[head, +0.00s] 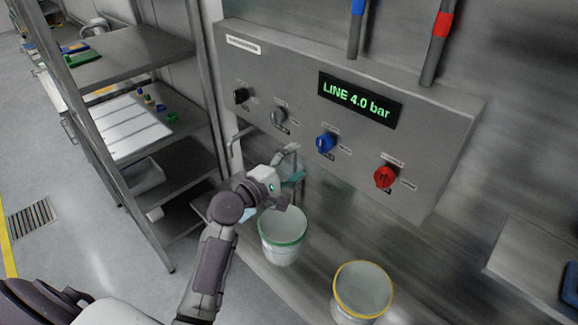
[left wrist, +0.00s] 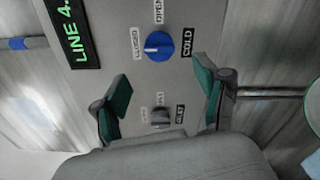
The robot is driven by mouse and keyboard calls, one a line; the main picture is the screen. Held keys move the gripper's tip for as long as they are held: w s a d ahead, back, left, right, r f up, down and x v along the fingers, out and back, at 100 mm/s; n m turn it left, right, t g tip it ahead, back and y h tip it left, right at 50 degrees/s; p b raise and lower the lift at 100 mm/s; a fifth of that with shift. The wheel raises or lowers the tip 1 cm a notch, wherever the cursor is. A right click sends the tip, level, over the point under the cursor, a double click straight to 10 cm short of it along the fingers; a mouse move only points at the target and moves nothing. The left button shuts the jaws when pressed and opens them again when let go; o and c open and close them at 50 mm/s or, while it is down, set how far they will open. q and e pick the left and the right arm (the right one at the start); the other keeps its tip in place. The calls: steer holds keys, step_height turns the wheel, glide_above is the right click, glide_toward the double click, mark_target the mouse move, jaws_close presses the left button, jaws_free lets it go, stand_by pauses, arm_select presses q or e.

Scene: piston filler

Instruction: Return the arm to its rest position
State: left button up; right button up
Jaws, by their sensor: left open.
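My left arm (head: 213,262) reaches from the bottom of the head view toward the grey control panel (head: 290,70). My left gripper (head: 289,186) is in front of and below the panel, above the green-rimmed bucket. In the left wrist view the left gripper (left wrist: 163,78) has its two green-padded fingers spread wide, with nothing between them. Beyond the fingers show the blue knob (left wrist: 160,46), labelled CLOSED, OPEN and COLD, and the grey knob (left wrist: 161,118). Both knobs also show in the head view, blue (head: 325,143) and grey (head: 278,116). My right gripper is not in view.
The panel also has a black knob (head: 241,95), a red knob (head: 384,177) and a display (head: 359,98) reading LINE 4.0 bar. A green-rimmed bucket (head: 282,250) and yellow-rimmed bucket (head: 360,291) stand below. A metal shelf rack (head: 140,50) is left. Floor at far left is open.

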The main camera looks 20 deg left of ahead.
arm_select(q)
steer(key=shift+v, duration=1.05)
